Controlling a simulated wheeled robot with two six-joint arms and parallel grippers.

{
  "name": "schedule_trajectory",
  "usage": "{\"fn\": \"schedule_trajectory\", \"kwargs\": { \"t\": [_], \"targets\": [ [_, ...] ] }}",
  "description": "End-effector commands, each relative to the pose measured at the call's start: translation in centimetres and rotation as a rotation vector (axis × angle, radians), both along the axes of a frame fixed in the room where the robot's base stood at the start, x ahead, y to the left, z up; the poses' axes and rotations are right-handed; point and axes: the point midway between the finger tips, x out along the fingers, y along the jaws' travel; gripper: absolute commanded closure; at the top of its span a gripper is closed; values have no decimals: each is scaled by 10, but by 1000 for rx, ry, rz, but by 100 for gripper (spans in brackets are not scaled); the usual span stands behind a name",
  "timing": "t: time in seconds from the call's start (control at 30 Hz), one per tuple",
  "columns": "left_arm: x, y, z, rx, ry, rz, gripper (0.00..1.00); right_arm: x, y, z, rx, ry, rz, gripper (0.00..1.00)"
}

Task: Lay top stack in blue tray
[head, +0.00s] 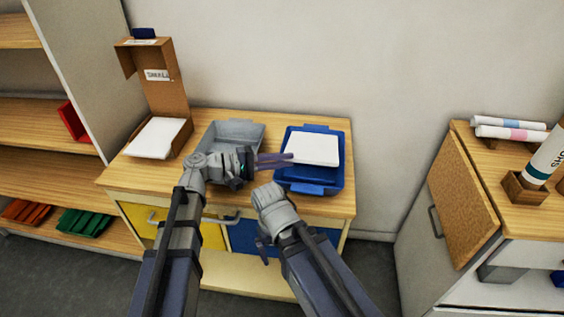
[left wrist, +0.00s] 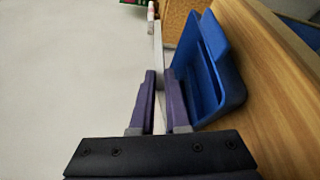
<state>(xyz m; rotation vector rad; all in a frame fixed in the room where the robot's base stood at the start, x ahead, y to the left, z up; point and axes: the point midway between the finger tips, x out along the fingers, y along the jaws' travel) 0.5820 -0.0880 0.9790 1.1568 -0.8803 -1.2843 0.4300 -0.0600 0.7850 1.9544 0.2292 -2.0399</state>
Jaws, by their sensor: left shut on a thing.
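A thin white stack (head: 316,149) is held level over the blue tray (head: 310,188) on the wooden table. My left gripper (head: 274,160) is shut on its left edge. In the left wrist view the stack (left wrist: 158,50) shows edge-on between the purple fingers (left wrist: 163,100), beside the open face of the blue tray (left wrist: 210,70), with a small gap. My right gripper (head: 263,248) hangs low in front of the table, empty as far as I see; its fingers are mostly hidden by its wrist.
A grey tray (head: 243,130) sits left of the blue tray, partly behind my left arm. A cardboard box (head: 172,95) with a white stack (head: 155,138) stands at the table's left. A cabinet (head: 470,200) with rolls (head: 510,132) is on the right, shelves (head: 60,125) on the left.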

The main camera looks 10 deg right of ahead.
Motion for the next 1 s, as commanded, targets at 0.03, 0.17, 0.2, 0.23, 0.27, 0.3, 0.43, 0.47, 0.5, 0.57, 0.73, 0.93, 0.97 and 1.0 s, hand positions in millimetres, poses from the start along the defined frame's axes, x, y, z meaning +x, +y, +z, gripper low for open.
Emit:
{"fn": "schedule_trajectory", "kwargs": {
  "t": [0.03,0.17,0.2,0.23,0.27,0.3,0.43,0.47,0.5,0.57,0.73,0.93,0.97,1.0],
  "targets": [
    [2,-1,-5,-1,0,0,100,0,0,-5,0,0,0,0],
    [5,-2,-11,-1,0,-1,100,0,0,-12,0,0,0,0],
    [7,-2,-13,-1,0,-1,100,0,0,-14,0,0,0,0],
    [7,-2,-15,-1,0,-1,100,0,0,-15,0,0,0,0],
    [8,-3,-16,-1,0,-1,100,0,0,-17,0,0,0,0],
    [9,-3,-18,-1,0,-1,100,0,0,-19,0,0,0,0],
    [12,-4,-23,-1,0,-1,100,0,0,-23,0,0,0,0],
    [12,-4,-23,-1,0,-1,100,0,0,-24,0,0,0,0],
    [12,-4,-24,-1,0,-1,100,0,0,-24,0,0,0,0],
    [13,-4,-24,-1,0,-1,100,0,0,-25,0,0,0,0],
    [13,-4,-24,-1,0,-1,100,0,0,-24,0,0,0,0],
    [13,-4,-24,-1,0,-1,77,0,0,-24,0,0,0,0],
    [13,-4,-24,-1,0,-1,73,0,0,-24,0,0,0,0],
    [13,-4,-24,-1,0,-1,69,0,0,-24,0,0,0,0]
  ]
}}
